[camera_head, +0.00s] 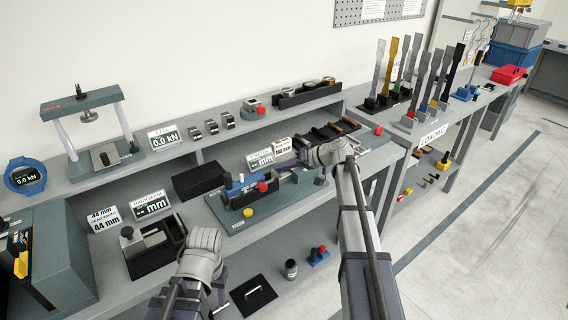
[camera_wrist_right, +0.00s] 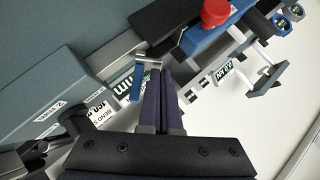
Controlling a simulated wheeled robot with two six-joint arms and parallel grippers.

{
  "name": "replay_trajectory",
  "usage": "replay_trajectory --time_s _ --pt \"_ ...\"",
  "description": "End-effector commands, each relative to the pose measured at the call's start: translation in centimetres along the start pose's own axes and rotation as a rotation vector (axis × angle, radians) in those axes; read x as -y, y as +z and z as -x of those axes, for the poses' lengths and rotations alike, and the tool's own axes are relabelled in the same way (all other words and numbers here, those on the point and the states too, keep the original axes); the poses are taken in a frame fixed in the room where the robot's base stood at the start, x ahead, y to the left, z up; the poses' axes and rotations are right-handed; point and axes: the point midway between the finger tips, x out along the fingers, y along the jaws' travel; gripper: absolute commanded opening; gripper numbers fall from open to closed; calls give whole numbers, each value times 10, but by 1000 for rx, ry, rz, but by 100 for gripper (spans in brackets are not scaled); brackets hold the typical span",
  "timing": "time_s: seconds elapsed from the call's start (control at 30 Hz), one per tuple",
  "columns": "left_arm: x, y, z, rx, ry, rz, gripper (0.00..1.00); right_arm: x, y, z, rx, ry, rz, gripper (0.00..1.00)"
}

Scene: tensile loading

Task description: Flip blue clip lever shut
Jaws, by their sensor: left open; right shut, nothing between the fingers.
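The blue clip lever (camera_wrist_right: 136,84) shows in the right wrist view as a small narrow blue bar beside a metal clip (camera_wrist_right: 148,60). It lies just left of my right gripper (camera_wrist_right: 160,72), whose dark fingers are together and empty. Whether they touch the lever or clip is unclear. In the head view my right gripper (camera_head: 284,166) is over the right part of the blue and grey bench device (camera_head: 235,188); the lever cannot be made out there. My left gripper (camera_head: 219,306) is low at the front, away from the device, its fingers mostly hidden.
A red knob (camera_head: 262,187) and yellow knob (camera_head: 248,212) are on the device. Small displays (camera_head: 259,159) stand behind it. A black fixture (camera_head: 150,245) is to the left, and a row of upright specimens (camera_head: 400,75) stands at the right. The floor at right is clear.

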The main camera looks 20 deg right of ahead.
Motion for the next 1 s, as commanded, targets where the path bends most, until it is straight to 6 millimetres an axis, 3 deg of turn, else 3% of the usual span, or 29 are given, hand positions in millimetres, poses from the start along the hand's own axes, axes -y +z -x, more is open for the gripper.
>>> replay_trajectory --time_s 0.1,0.4,0.63,1.0 --pt "2 1 16 0 0 0 50 11 3 0 1 72 74 0" --pt "3 2 33 0 0 0 50 17 13 -10 1 272 276 0" --pt "3 2 35 0 0 0 50 19 20 -17 1 405 409 0" --pt "3 2 33 0 0 0 50 14 16 -16 -1 403 403 0"
